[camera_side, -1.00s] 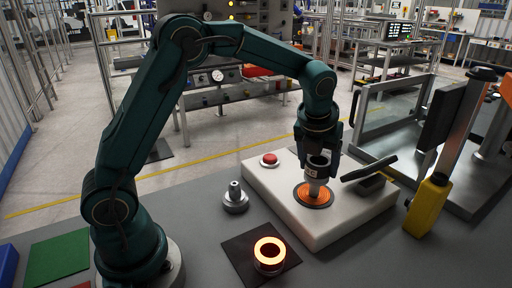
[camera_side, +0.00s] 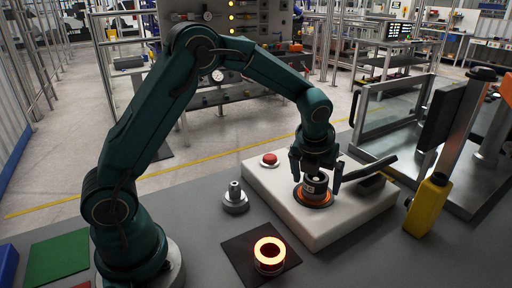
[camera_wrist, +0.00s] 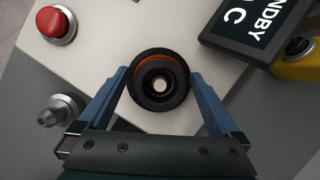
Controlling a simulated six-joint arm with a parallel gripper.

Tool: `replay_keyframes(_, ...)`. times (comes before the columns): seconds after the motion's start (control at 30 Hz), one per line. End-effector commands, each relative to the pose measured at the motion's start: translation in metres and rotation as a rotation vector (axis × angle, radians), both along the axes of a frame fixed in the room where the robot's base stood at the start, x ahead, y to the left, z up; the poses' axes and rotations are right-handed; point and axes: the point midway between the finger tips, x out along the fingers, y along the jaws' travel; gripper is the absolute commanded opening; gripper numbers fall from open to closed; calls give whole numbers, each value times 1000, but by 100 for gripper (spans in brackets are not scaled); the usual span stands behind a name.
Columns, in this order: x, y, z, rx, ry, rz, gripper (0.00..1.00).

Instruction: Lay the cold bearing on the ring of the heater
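The cold bearing (camera_side: 315,185), a dark and silver ring with a pale label, sits on the orange ring (camera_side: 312,201) of the white heater (camera_side: 345,220). In the wrist view the bearing (camera_wrist: 160,97) looks roughly centred, with an orange rim (camera_wrist: 158,54) showing behind its upper edge. My gripper (camera_side: 316,182) is low over the heater. Its fingers stand on either side of the bearing, spread apart, with small gaps showing in the wrist view (camera_wrist: 159,76). The underside of the bearing is hidden.
A glowing hot ring (camera_side: 269,252) lies on a dark mat (camera_side: 240,250) in front. A metal stepped post (camera_side: 235,198) stands left of the heater. The heater has a red button (camera_side: 270,159) and a tilted display (camera_wrist: 255,25).

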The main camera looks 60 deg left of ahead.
Motion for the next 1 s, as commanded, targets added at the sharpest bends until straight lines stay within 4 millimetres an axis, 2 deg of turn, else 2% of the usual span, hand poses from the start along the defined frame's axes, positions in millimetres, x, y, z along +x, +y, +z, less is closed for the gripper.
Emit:
replay_keyframes(0.13, 0, 0, 2, -1, -2, 1, 99)
replay_keyframes(0.27, -2, -2, 14, -1, -5, 0, 99)
replay_keyframes(0.7, -31, -19, 94, -1, -6, -2, 99)
replay_keyframes(1.0, -44, -23, 117, -24, -15, 49, 99)
